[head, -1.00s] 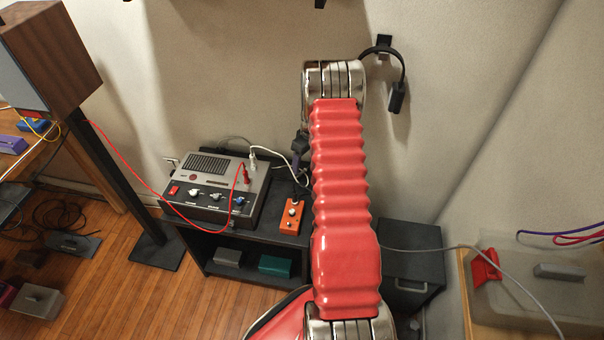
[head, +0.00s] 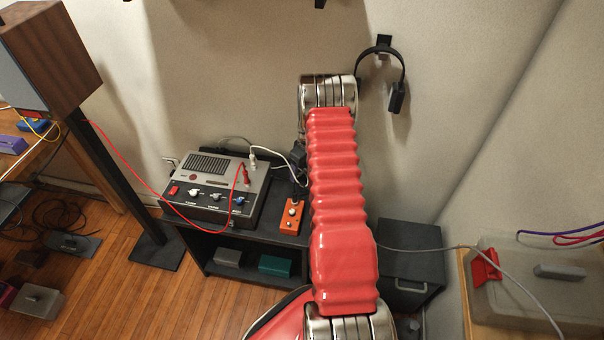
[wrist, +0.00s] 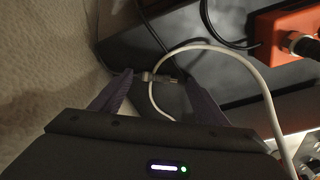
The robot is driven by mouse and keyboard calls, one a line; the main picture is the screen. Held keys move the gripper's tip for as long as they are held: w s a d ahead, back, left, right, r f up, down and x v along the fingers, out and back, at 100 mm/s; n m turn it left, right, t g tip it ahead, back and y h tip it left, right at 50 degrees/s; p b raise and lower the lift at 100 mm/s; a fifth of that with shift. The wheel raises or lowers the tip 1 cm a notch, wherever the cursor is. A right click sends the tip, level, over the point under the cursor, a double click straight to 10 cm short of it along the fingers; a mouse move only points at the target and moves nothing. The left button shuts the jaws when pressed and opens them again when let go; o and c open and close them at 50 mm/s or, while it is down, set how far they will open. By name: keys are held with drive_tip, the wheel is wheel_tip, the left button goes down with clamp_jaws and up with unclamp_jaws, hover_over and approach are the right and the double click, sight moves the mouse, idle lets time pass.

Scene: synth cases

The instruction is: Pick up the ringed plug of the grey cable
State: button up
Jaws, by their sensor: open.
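In the wrist view, the pale grey cable (wrist: 237,62) curves up from the lower right and over to a small grey plug (wrist: 160,78). The plug lies near and between the fingertips of my gripper (wrist: 160,82). The fingers are open, one on each side; I cannot tell whether either touches the plug. Rings on it are too small and dim to make out. In the head view, a pale cable (head: 270,152) runs from the grey device towards my arm, which hides the plug and most of my gripper.
The grey device (head: 212,188) and an orange pedal (head: 291,217) stand on the black shelf unit (head: 205,240). In the wrist view, the orange pedal (wrist: 280,38) is at upper right, a black cable (wrist: 205,40) passes above the plug, and the wall (wrist: 45,70) is close at left.

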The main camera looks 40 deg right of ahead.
sight(302, 173)
drive_tip(key=shift+c, duration=0.4)
drive_tip(key=c, duration=1)
drive_tip(key=shift+c, duration=0.2)
wheel_tip(302, 173, up, 10)
idle(0.4)
